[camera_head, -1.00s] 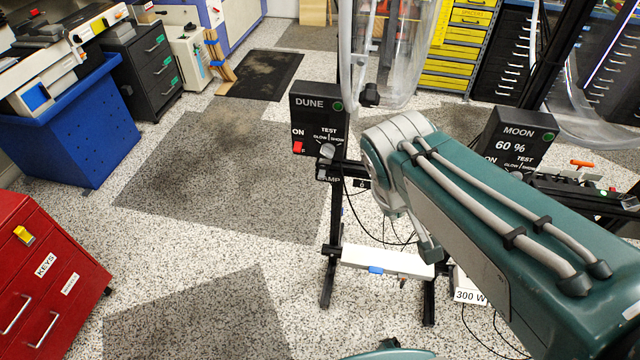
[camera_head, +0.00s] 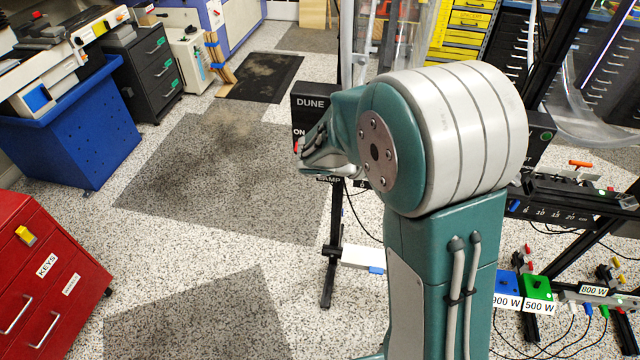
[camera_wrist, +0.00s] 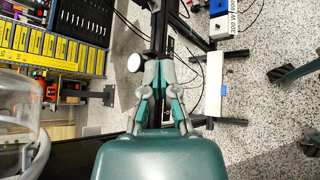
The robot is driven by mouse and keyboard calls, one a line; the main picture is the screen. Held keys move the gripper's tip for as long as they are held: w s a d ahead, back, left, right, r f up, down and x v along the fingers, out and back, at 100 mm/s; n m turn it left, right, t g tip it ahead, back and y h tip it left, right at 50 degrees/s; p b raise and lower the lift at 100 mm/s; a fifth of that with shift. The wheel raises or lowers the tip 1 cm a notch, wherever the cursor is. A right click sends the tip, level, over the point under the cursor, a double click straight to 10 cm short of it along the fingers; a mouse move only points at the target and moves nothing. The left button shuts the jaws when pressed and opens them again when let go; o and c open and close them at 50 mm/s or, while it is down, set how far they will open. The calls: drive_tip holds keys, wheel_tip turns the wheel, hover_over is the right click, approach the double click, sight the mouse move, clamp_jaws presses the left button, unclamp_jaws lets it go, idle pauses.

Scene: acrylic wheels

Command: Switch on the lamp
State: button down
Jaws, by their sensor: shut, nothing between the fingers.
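A black box labelled DUNE (camera_head: 312,100) stands on a dark frame in the middle of the head view. Its ON mark (camera_head: 298,132) shows at its left side; my arm hides most of its front, including its knob and most of the red switch. A partly covered LAMP label (camera_head: 328,180) sits just below. My gripper is in front of the box in the head view, partly foreshortened. In the wrist view my gripper (camera_wrist: 163,68) is shut and empty, its fingertips beside a pale round knob (camera_wrist: 134,62) and against the dark frame. I cannot tell whether they touch anything.
A white board (camera_head: 360,258) lies low on the frame. Coloured power boxes, including a green 500 W box (camera_head: 537,290), stand at the lower right with cables. A red cabinet (camera_head: 50,270) is at the left. The floor between is clear.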

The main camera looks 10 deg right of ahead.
drive_tip(key=w+a+f+n+t+h, duration=0.2)
drive_tip(key=w+a+f+n+t, duration=0.3)
drive_tip(key=w+f+n+t, duration=0.6)
drive_tip(key=w+a+f+n+t+y, duration=0.2)
drive_tip(key=a+f+n+y, duration=0.1)
drive_tip(key=f, duration=0.7)
drive_tip(key=w+a+f+n+t+y, duration=0.2)
drive_tip(key=a+f+n, duration=0.4)
drive_tip(key=f, duration=0.5)
drive_tip(key=w+y, duration=0.1)
drive_tip(key=y, duration=0.1)
drive_tip(key=shift+a+n+t+y, duration=0.25)
drive_tip(key=shift+n+t+y, duration=0.05)
drive_tip(key=shift+n+t, duration=0.1)
drive_tip(key=shift+d, duration=0.1)
drive_tip(key=f+x, duration=0.1)
drive_tip(key=x, duration=0.9)
drive_tip(key=shift+s+a+r, duration=0.1)
drive_tip(key=shift+s+r, duration=0.15)
drive_tip(key=shift+r, duration=0.5)
drive_tip(key=shift+s+a+r, duration=0.1)
drive_tip(key=shift+s+r, duration=0.15)
drive_tip(key=shift+r, duration=0.5)
drive_tip(key=shift+s+a+r, duration=0.1)
drive_tip(key=shift+s+r, duration=0.15)
drive_tip(key=shift+r, duration=0.5)
